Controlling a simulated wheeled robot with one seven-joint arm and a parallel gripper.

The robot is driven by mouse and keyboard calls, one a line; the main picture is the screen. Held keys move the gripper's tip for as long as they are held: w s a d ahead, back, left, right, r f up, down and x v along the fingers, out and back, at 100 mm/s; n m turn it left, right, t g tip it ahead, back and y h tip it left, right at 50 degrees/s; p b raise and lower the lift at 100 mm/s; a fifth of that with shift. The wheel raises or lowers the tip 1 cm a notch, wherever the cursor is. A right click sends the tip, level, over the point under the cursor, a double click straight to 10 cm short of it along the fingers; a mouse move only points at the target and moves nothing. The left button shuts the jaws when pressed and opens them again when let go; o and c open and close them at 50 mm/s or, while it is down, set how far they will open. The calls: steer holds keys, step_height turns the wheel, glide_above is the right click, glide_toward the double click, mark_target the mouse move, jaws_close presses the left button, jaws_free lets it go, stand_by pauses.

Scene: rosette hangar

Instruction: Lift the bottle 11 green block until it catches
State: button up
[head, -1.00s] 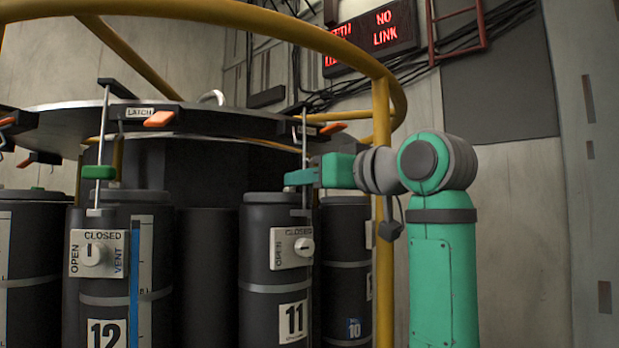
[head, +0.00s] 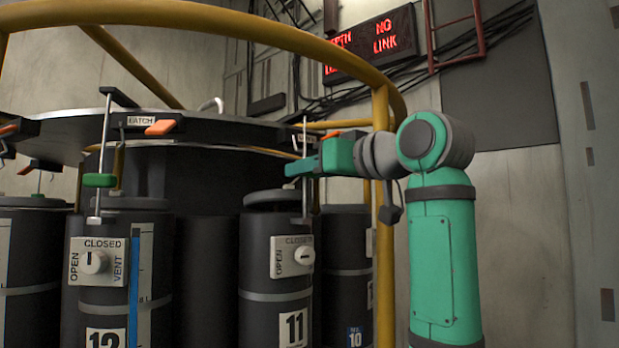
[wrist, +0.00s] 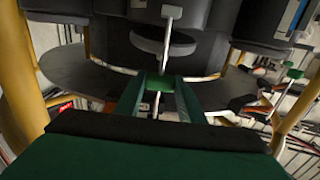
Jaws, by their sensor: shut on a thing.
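Bottle 11 (head: 277,255) is a dark cylinder with a white number label, in the middle of the head view. Its lid (head: 278,198) appears raised slightly off the body, and its grey rod (head: 305,205) runs up towards the latch plate. My gripper (head: 290,171) is shut on the green block of that rod. The fingers hide the block in the head view. The wrist view shows the green block (wrist: 160,84) between my fingertips (wrist: 158,88). An orange latch handle (head: 331,135) is partly visible above my gripper. I cannot tell whether the rod touches the latch.
A yellow rail (head: 380,120) curves around the black round plate (head: 210,132). A red-lit sign (head: 370,45) hangs on the wall.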

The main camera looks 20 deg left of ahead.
mark_target(305, 149)
steer(key=shift+r, duration=3.05)
steer(key=o, duration=1.3)
steer(key=shift+c, duration=0.2)
steer(key=shift+d, duration=0.1)
